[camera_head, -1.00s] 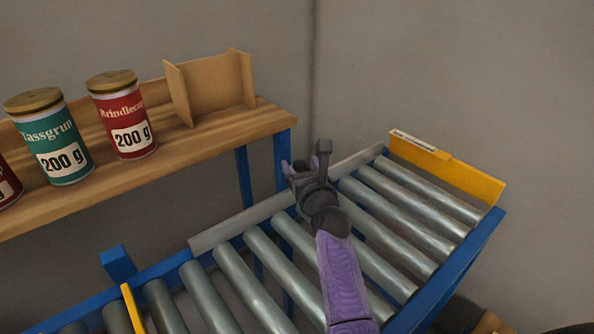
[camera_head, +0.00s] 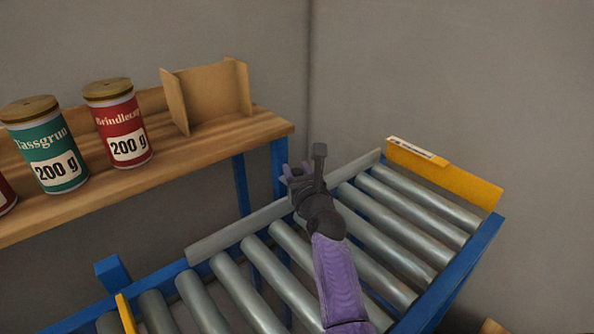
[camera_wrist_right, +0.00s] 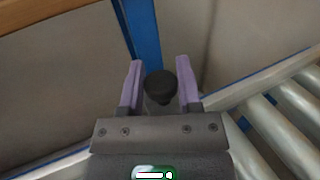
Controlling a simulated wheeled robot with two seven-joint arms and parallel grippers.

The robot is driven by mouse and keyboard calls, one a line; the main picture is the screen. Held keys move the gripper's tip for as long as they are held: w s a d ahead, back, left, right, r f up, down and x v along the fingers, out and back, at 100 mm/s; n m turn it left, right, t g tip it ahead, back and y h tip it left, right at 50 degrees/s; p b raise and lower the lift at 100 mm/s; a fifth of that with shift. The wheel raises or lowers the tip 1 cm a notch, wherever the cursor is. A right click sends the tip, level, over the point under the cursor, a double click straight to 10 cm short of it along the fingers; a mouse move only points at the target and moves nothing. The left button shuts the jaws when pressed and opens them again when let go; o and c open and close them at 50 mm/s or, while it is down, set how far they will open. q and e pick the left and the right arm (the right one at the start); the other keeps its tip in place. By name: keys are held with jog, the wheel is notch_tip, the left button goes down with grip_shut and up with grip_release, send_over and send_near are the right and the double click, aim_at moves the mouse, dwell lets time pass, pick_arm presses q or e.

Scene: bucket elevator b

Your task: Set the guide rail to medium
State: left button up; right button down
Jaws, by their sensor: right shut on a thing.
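The guide rail (camera_head: 235,232) is a long grey bar along the shelf-side edge of the roller conveyor (camera_head: 440,295). My right gripper (camera_head: 300,178) is at the middle of the rail, and my arm hides part of it. In the right wrist view, a black round knob (camera_wrist_right: 160,84) sits between the two purple fingers of my right gripper (camera_wrist_right: 159,80), which is shut on it. How the knob joins the rail is hidden. No size marks for the rail can be read. My left gripper is not in view.
A wooden shelf (camera_head: 215,140) behind the conveyor bears a green can (camera_head: 46,145), a red can (camera_head: 118,123) and a cardboard holder (camera_head: 212,92). A yellow end plate (camera_head: 450,178) closes the conveyor's far end. A blue post (camera_head: 113,272) stands at the left. The visible rollers are empty.

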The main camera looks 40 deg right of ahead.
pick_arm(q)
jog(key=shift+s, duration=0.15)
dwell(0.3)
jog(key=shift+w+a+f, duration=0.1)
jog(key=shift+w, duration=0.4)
